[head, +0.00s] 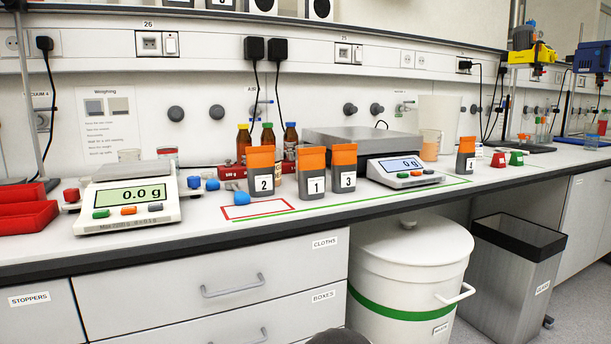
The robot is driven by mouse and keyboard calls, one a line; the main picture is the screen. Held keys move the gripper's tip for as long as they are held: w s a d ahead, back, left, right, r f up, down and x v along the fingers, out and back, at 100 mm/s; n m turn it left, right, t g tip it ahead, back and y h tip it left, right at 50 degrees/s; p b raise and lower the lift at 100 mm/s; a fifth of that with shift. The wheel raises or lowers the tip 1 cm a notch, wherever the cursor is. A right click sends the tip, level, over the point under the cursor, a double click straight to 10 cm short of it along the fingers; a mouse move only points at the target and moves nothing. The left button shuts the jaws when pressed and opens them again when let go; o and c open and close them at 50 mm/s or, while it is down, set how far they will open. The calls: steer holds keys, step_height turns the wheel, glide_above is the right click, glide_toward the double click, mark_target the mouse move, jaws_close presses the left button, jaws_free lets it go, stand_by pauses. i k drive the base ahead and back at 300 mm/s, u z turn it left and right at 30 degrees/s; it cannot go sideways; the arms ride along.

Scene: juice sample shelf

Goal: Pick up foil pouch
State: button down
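Several grey pouches with orange tops stand upright on the white bench in the head view. The pouch labelled 2 (258,170) is at the left, just behind a red outlined rectangle. The pouch labelled 1 (311,172) stands in front and to its right. The pouch labelled 3 (344,164) is close beside it, near the scale. Another pouch (466,155), its label seemingly 4, stands apart to the right. My gripper is not in view; only a dark rounded part of me shows at the bottom edge.
A larger scale (404,173) reading 0 g is right of pouch 3. Brown bottles (290,137) and a red box stand behind the pouches. Below are drawers and a white bin (410,265).

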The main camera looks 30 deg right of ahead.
mark_target(311, 169)
steer(key=u, duration=2.15)
steer(key=i, duration=1.65)
steer(key=z, duration=3.5)
